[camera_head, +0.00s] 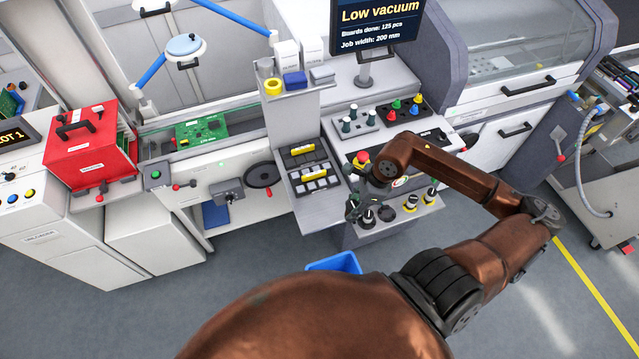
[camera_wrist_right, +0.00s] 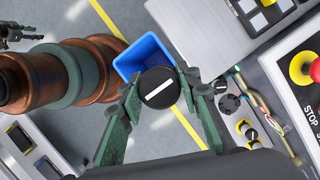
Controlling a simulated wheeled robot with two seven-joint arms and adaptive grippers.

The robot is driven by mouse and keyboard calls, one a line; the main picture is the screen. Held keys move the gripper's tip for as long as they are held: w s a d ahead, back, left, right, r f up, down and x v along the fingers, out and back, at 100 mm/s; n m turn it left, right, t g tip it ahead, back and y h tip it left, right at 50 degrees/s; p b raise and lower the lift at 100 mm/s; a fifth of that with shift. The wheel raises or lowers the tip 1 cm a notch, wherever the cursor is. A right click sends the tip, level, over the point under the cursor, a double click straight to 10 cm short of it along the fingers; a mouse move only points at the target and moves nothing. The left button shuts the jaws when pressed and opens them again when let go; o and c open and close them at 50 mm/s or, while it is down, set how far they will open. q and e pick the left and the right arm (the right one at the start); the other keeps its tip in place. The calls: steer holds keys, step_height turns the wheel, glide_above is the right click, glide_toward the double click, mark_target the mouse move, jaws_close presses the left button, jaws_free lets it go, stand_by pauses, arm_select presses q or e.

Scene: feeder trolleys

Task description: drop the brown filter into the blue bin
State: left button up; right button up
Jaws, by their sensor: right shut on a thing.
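The blue bin (camera_head: 335,262) stands low in front of the machine, partly hidden by my arm. In the wrist view the blue bin (camera_wrist_right: 128,66) appears behind the held filter, overlapping it from this angle. A dark shape, probably my left gripper (camera_wrist_right: 20,36), shows small at the wrist view's upper left.
A control panel with a red stop button (camera_head: 362,158) lies close behind the gripper. The grey floor (camera_head: 250,262) left of the bin is clear.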

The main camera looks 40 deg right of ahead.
steer(key=w+d+f+p, duration=0.1)
steer(key=w+f, duration=0.2)
steer(key=w, duration=0.1)
steer(key=w+d+f+p, duration=0.1)
steer(key=w+f, duration=0.2)
steer(key=w, duration=0.1)
steer(key=w+d+f+p, duration=0.1)
steer(key=w+f, duration=0.2)
steer(key=w, duration=0.1)
steer(key=shift+w+d, duration=0.1)
steer(key=shift+w, duration=0.15)
steer(key=shift+w+f, duration=0.15)
step_height(320, 180, down, 3)
steer(key=shift+w+r+p, duration=0.1)
steer(key=shift+w+p, duration=0.05)
steer(key=shift+p, duration=0.55)
steer(key=shift+f, duration=0.25)
steer(key=shift+d+f, duration=0.1)
steer(key=shift+f, duration=0.05)
steer(key=shift+f, duration=0.1)
steer(key=o, duration=1.2)
steer(key=shift+c, duration=0.2)
